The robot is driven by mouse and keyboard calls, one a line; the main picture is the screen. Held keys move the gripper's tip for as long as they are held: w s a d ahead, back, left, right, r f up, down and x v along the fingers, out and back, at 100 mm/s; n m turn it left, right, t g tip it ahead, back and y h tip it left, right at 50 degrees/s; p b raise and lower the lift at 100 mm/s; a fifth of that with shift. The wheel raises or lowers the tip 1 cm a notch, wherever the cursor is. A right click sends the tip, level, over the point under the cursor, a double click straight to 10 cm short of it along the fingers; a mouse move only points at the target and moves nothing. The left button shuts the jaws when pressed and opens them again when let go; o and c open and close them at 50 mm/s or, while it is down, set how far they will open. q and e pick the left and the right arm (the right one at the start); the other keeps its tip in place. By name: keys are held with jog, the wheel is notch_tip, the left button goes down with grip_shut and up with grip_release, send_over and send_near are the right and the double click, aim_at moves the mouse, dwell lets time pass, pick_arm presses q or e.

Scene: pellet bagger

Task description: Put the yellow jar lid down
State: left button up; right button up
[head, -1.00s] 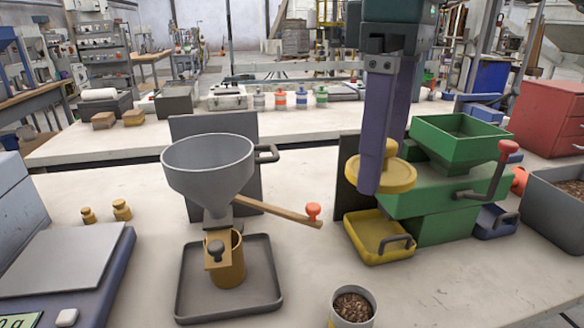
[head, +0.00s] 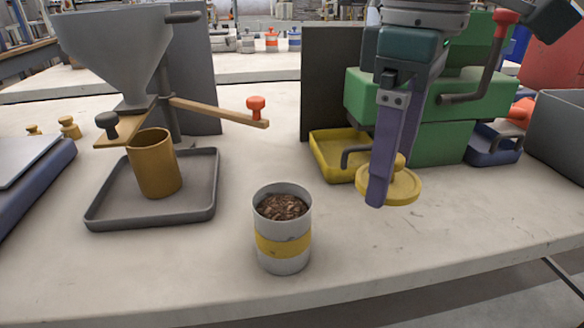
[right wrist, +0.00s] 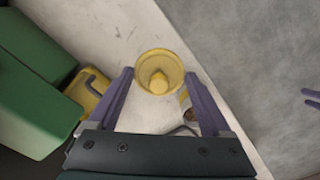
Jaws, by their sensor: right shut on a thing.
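The yellow jar lid (head: 402,189) is a round disc with a knob. My right gripper (head: 378,194) is shut on it, pointing down, in front of the yellow tray. In the right wrist view the lid (right wrist: 159,72) shows between the fingertips of my right gripper (right wrist: 158,78). I cannot tell whether the lid touches the table. A white jar with a yellow band (head: 283,246) stands open to the left of the lid, holding brown pellets. My left gripper is not in the head view; purple finger-like tips (right wrist: 312,97) at the wrist view's right edge may be its own.
The yellow tray (head: 328,160) and green machine (head: 432,140) stand behind the lid. A grey tray (head: 205,195) holds a brown cup (head: 153,165) under the grey hopper (head: 115,50). The table (head: 450,235) is bare to the right of the jar, up to its front edge.

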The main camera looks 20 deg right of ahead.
aim_at(373, 242)
notch_tip(373, 242, down, 8)
jog(key=shift+f+b, duration=0.2)
jog(key=shift+b, duration=0.65)
jog(key=o, duration=1.1)
